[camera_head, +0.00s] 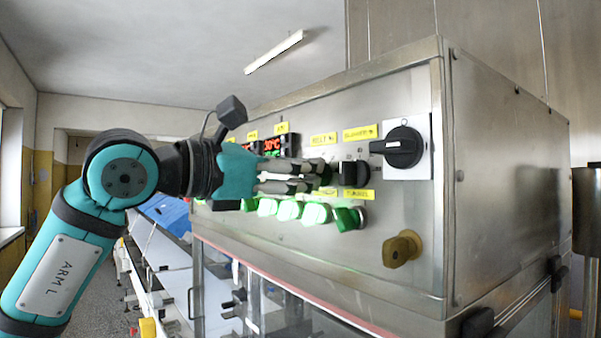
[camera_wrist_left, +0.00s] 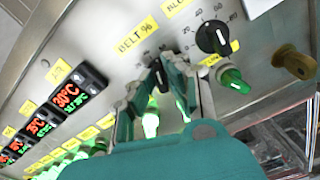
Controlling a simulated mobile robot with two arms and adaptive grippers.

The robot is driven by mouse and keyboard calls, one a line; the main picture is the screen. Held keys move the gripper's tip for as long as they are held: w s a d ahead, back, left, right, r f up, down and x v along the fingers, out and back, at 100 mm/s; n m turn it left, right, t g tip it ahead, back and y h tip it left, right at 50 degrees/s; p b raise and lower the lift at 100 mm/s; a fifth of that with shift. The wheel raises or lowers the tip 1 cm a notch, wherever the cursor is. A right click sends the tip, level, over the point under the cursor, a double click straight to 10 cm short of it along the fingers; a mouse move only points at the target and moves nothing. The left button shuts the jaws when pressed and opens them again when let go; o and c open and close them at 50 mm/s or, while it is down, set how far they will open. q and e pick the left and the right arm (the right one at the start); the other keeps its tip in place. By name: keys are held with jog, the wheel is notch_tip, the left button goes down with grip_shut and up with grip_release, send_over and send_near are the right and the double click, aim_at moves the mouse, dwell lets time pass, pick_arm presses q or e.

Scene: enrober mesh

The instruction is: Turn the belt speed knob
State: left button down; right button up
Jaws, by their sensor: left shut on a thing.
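The belt speed knob is a small black knob below the yellow "BELT %" label (camera_head: 323,139). In the left wrist view the belt knob (camera_wrist_left: 162,76) sits between the fingertips of my left gripper (camera_wrist_left: 158,82). In the head view my left gripper (camera_head: 322,174) reaches in from the left to the panel, its fingers closed around the belt knob, which they mostly hide there. The fingers are shut on it. My right gripper is not in view.
The neighbouring black blower knob (camera_head: 356,173) is close right of the fingertips. Further right are a large black rotary switch (camera_head: 404,147) and a brass-coloured knob (camera_head: 402,249). Green lit buttons (camera_head: 289,210) run just below the gripper. Red-digit displays (camera_wrist_left: 68,96) sit to the left.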

pick_arm(q)
jog(key=c, duration=1.4)
grip_release()
jog(key=shift+o, duration=0.2)
jog(key=shift+a, duration=0.1)
jog(key=v, duration=1.2)
